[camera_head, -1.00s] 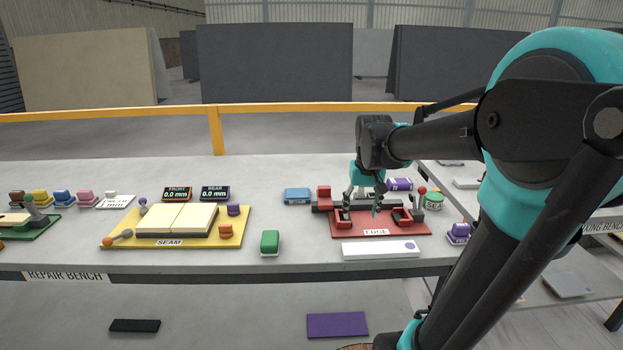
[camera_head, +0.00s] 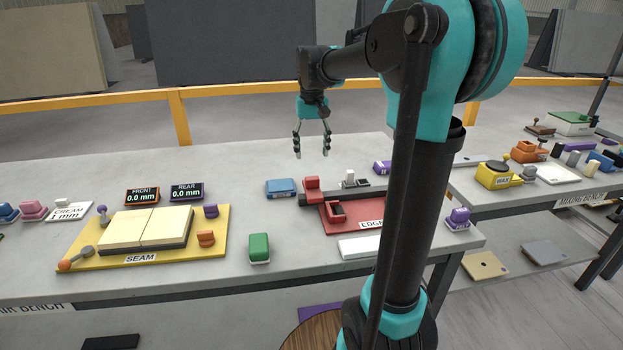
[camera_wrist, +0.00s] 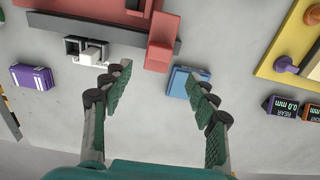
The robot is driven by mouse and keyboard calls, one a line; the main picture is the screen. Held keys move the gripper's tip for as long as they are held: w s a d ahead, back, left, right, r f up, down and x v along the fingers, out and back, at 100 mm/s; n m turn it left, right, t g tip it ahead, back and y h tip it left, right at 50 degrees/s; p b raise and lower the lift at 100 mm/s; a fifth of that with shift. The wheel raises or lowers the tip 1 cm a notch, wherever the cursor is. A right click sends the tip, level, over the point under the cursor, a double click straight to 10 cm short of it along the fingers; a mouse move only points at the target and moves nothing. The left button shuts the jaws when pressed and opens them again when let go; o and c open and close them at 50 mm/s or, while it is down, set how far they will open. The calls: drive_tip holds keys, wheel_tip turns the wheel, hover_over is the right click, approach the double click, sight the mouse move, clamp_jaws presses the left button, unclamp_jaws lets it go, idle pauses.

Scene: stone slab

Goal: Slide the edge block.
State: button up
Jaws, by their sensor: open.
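The edge station is a red base (camera_head: 348,226) marked EDGE, with a dark rail (camera_head: 374,190) along its back. A red block (camera_head: 313,189) sits across the rail's left end in the head view; it also shows in the wrist view (camera_wrist: 163,38). I cannot tell whether this is the edge block. A smaller red block (camera_head: 336,211) stands on the base. A white-and-grey piece (camera_head: 352,179) is by the rail; in the wrist view it shows at the left (camera_wrist: 88,50). My gripper (camera_head: 312,154) is open and empty, raised above the bench behind the red block. My arm hides the base's right part.
A blue block (camera_head: 281,188) lies left of the rail, close to the gripper's line in the wrist view. A purple block (camera_head: 382,167) is behind it. A white bar (camera_head: 361,246) lies in front. The yellow SEAM board (camera_head: 90,258) and a green block (camera_head: 259,247) are at left.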

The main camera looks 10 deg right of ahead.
sight(312, 178)
wheel_tip(312, 178, down, 10)
drive_tip(key=shift+f, duration=0.15)
drive_tip(key=shift+c, duration=0.4)
clamp_jaws()
